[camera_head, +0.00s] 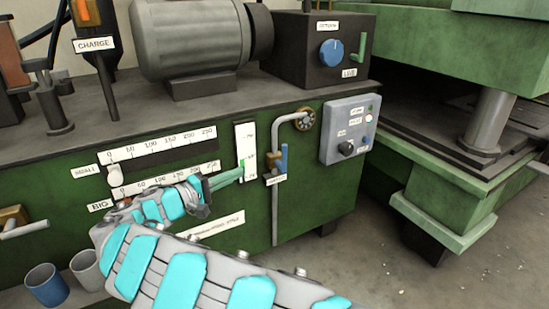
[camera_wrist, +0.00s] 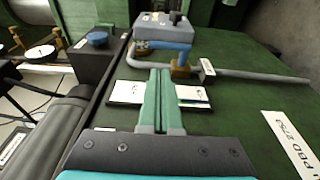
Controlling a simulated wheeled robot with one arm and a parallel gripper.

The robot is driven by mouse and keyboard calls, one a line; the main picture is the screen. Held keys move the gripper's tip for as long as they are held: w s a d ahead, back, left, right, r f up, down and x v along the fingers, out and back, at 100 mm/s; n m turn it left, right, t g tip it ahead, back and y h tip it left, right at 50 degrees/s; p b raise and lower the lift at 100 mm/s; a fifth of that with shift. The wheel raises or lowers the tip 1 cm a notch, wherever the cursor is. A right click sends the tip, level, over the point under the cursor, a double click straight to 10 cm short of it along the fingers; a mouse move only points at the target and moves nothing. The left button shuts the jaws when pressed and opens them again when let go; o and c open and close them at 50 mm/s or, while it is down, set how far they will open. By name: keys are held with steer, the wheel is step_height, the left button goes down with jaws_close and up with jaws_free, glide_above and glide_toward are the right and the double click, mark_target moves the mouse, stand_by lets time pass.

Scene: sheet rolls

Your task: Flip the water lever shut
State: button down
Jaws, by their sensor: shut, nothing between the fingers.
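The water lever is a blue handle (camera_head: 283,157) on a brass valve in a grey vertical pipe (camera_head: 275,215), on the green machine front. It stands upright, roughly along the pipe, above a small white label (camera_head: 276,180). In the wrist view the blue handle (camera_wrist: 168,45) lies just beyond the fingertips, beside the brass valve body (camera_wrist: 180,68). My gripper (camera_head: 240,173) has green fingers, shut and empty. It is left of the lever, in front of the white vertical gauge, with a gap to the handle. The fingers also show in the wrist view (camera_wrist: 160,75).
A grey control box (camera_head: 348,130) with a knob is right of the pipe. White scales (camera_head: 160,140) are at the left. A motor (camera_head: 190,45) and a dark box with a blue dial (camera_head: 331,52) sit on top. Two cups (camera_head: 47,286) stand low at left.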

steer(key=shift+w+d, duration=0.1)
steer(key=x, duration=1.3)
steer(key=shift+w+d+p, duration=0.25)
steer(key=shift+w+p, duration=0.05)
steer(key=shift+p, duration=0.05)
